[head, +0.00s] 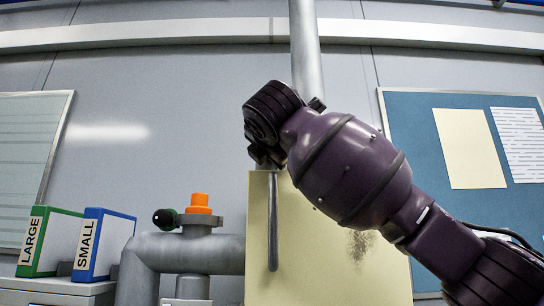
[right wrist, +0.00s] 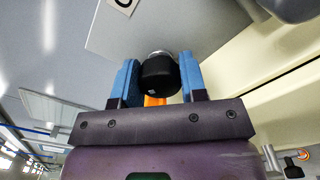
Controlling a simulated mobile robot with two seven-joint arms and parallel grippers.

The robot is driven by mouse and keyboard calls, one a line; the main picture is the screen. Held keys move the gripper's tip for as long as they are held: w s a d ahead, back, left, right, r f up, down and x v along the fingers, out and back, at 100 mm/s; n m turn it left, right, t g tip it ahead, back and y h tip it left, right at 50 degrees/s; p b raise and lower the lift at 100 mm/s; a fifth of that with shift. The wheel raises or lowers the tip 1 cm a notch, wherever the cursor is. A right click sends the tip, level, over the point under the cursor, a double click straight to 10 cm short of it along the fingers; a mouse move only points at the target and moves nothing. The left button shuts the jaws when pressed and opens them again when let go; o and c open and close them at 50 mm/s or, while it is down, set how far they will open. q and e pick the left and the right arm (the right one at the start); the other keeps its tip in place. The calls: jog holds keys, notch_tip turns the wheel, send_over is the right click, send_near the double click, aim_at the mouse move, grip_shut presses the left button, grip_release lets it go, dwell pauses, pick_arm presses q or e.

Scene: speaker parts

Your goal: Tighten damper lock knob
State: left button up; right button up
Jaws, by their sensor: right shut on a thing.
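In the right wrist view, a black rounded knob (right wrist: 158,75) with a silvery collar sits between the two blue fingers of my right gripper (right wrist: 158,66). The gripper is shut on this knob. A bit of orange shows just below the knob, between the fingers. In the head view, my purple right arm comes in from the right, and its dark wrist end is at the top of a pale yellow panel (head: 330,265). The fingers and the held knob are hidden there. My left gripper is not in view.
A grey pipe (head: 190,253) at the left of the panel carries an orange cap (head: 199,203) and a black-and-green knob (head: 166,219). A grey rod (head: 272,225) hangs along the panel. Green (head: 46,240) and blue (head: 103,243) binders stand far left.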

jog(key=m, duration=0.3)
jog(key=shift+f+m+b, duration=0.1)
jog(key=shift+m+b, duration=0.3)
jog(key=m, duration=0.2)
jog(key=shift+m, duration=0.3)
jog(key=m+b, duration=0.1)
jog(key=m, duration=0.5)
jog(key=shift+f, duration=0.1)
jog(key=o, duration=0.9)
jog(key=shift+f, duration=0.1)
